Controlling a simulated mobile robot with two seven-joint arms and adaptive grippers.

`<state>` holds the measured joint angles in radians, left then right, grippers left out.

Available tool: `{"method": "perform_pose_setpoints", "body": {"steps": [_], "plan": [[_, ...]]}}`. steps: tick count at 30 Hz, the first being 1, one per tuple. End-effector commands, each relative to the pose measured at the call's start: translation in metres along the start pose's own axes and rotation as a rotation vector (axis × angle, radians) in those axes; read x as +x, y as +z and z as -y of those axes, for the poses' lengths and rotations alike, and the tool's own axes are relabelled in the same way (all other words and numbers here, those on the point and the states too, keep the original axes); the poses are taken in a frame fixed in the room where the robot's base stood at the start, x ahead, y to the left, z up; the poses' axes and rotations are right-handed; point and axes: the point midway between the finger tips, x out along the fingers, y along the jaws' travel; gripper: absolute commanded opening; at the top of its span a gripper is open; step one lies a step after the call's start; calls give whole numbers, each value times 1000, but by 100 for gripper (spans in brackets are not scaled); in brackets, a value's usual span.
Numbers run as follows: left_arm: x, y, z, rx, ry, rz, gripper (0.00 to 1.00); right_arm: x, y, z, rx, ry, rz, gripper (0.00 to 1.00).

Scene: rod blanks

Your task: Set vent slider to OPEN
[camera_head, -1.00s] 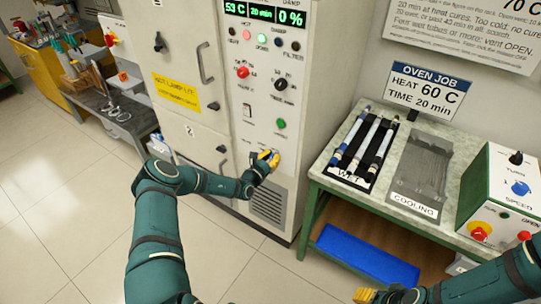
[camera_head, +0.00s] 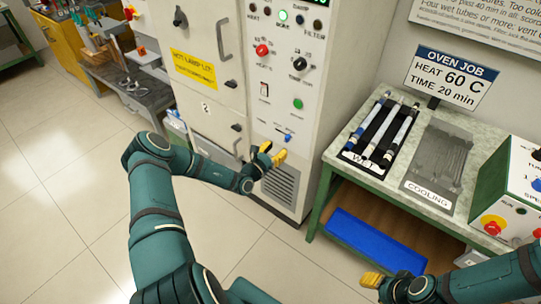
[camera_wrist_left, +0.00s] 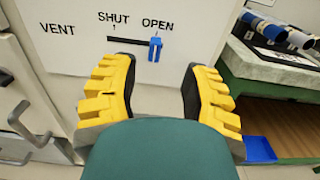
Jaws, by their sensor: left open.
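The vent slider's blue knob (camera_wrist_left: 155,48) sits at the right end of its dark slot, just below the OPEN label (camera_wrist_left: 157,24). The SHUT label (camera_wrist_left: 114,18) is to its left. The knob also shows small on the oven front in the head view (camera_head: 288,137). My left gripper (camera_head: 270,155) is just below and left of the knob there. In the left wrist view, its yellow fingers (camera_wrist_left: 160,95) are spread wide and empty, apart from the knob. My right gripper (camera_head: 373,281) is low at the right, away from the oven; whether it is open is unclear.
A vent grille (camera_head: 280,188) lies below the slider. A green-framed bench (camera_head: 345,130) stands right of the oven, with a WET rack (camera_head: 366,160) of tubes and a COOLING tray (camera_head: 430,193). A blue bin (camera_head: 372,244) sits beneath. Floor in front is clear.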

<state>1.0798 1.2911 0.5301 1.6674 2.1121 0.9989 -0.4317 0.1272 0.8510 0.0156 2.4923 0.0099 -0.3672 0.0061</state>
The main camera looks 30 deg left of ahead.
Motion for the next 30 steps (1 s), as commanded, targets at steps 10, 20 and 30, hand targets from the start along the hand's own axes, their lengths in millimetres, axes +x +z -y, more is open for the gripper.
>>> {"method": "perform_pose_setpoints", "body": {"steps": [10,20,30], "plan": [[-37,0,1,0,0,0,46,0,0,0,0,0,0,47],[-38,0,1,0,-1,0,46,0,0,0,0,0,0,47],[-35,1,23,13,-76,-13,46,0,0,0,0,0,0,47]]}}
